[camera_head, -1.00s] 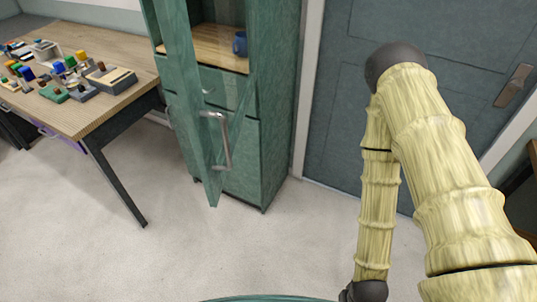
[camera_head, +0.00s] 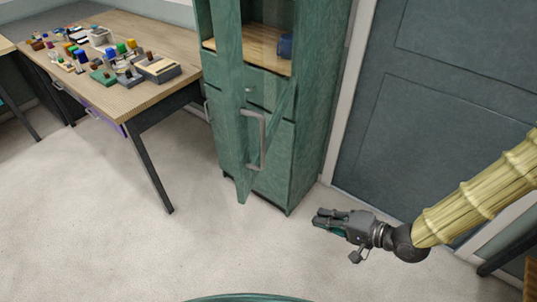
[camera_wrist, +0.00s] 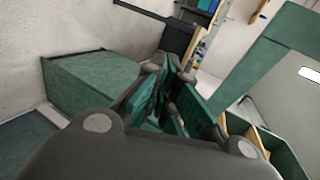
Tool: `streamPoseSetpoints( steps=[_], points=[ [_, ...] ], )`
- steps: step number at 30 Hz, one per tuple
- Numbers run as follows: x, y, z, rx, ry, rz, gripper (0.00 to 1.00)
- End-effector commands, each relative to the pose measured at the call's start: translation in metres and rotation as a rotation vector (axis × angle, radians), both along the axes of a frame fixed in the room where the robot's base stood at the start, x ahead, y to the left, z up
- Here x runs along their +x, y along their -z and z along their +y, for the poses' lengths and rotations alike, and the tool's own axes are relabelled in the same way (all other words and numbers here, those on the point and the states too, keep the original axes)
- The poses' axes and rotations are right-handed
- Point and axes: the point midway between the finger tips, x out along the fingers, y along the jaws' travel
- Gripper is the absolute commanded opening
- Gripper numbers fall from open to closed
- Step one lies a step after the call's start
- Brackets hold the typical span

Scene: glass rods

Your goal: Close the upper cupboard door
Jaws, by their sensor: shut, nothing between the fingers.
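The green cupboard (camera_head: 322,110) stands upright beside the desk. Its upper door (camera_head: 229,90) is swung open toward me, seen nearly edge-on, with a grey bar handle (camera_head: 262,142) on it. Behind it, the open compartment shows a wooden shelf (camera_head: 262,45) with a blue mug (camera_head: 286,47) on it. My gripper (camera_head: 318,220) is shut and empty, low over the floor to the right of the door and apart from it. In the wrist view the gripper's fingers (camera_wrist: 172,98) fill the middle, with green panels around them.
A wooden desk (camera_head: 130,98) on the left carries several small coloured blocks and trays. A grey room door (camera_head: 440,95) is on the right. The pale floor (camera_head: 90,220) in front is clear.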

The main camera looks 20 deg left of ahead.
Motion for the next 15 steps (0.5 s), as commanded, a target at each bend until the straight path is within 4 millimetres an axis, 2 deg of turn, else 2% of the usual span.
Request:
streamPoseSetpoints(
  steps=[1, 3, 7, 9, 12, 15],
  points=[
    [0.008, -0.026, 0.005, 0.066, -0.017, -0.014, 0.0],
    [0.014, -0.06, 0.013, 0.153, -0.057, -0.024, 0.0],
    [0.017, -0.116, 0.02, 0.279, -0.143, -0.034, 0.0],
    [0.016, -0.14, 0.022, 0.327, -0.19, -0.038, 0.0],
    [0.013, -0.165, 0.022, 0.371, -0.247, -0.04, 0.0],
    [0.01, -0.18, 0.021, 0.394, -0.286, -0.04, 0.0]
  ],
)
